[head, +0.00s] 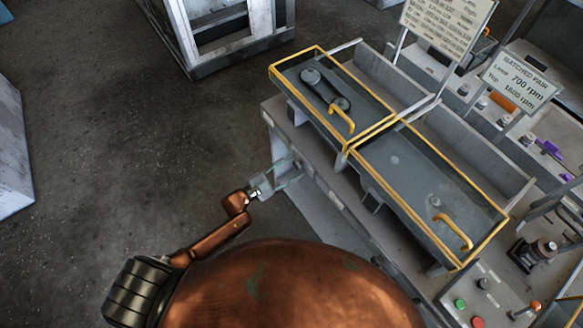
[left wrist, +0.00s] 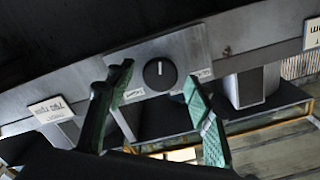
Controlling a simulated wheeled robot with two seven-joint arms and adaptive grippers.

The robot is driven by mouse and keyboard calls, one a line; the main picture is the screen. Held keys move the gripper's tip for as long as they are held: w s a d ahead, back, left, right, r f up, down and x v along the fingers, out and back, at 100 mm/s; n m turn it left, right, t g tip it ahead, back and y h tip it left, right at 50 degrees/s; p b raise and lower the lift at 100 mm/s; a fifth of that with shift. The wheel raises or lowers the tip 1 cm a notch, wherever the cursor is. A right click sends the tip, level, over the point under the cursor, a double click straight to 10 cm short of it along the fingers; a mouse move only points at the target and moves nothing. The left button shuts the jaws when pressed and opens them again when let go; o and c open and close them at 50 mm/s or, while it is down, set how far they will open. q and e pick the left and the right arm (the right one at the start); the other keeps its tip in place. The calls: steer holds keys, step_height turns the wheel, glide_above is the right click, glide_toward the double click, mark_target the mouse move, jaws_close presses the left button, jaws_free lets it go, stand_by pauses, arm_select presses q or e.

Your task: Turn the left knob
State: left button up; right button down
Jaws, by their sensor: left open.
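The black round knob (left wrist: 159,74) with a white pointer line sits on the grey front rail (left wrist: 225,45) in the left wrist view. The pointer is close to vertical in that picture. My left gripper (left wrist: 157,86) is open, with one green finger on each side of the knob. A gap shows between each finger and the knob, so I see no contact. In the head view my left gripper (head: 287,174) is at the left end of the bench front (head: 325,185), and the knob cannot be made out there. My right gripper is out of view.
Two yellow-edged covers (head: 383,177) lie on the bench, the far one with a black linkage. Signs stand behind. A panel with green and red buttons (head: 478,322) is at lower right. Open floor (head: 120,130) lies left. White labels (left wrist: 52,109) flank the knob.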

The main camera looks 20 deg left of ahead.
arm_select(q)
steer(key=v, duration=1.2)
steer(key=s+a+f+n+g+y, duration=0.1)
steer(key=a+f+n+y, duration=0.25)
steer(key=f, duration=0.55)
steer(key=s+a+f+n+y, duration=0.1)
steer(key=a+f+n+y, duration=0.15)
steer(key=a+f, duration=0.45)
steer(key=s+a+f+n+g+y, duration=0.1)
steer(key=s+f+g+y, duration=0.1)
steer(key=s+f, duration=0.45)
steer(key=s+a+f+n+g+y, duration=0.1)
steer(key=s+a+f+y, duration=0.15)
steer(key=f, duration=0.75)
steer(key=s+d+f+n+g, duration=0.1)
steer(key=s+f+g, duration=0.2)
steer(key=s, duration=0.8)
steer(key=s+d+f+n+g, duration=0.2)
steer(key=s+f+g, duration=0.1)
steer(key=s+f, duration=0.5)
steer(key=s+d+f+n+g, duration=0.1)
steer(key=s+f, duration=0.5)
steer(key=s, duration=0.8)
steer(key=shift+s+d+n+g+y, duration=0.4)
steer(key=shift+d+g, duration=0.2)
steer(key=shift+g, duration=0.6)
steer(key=shift+f, duration=0.1)
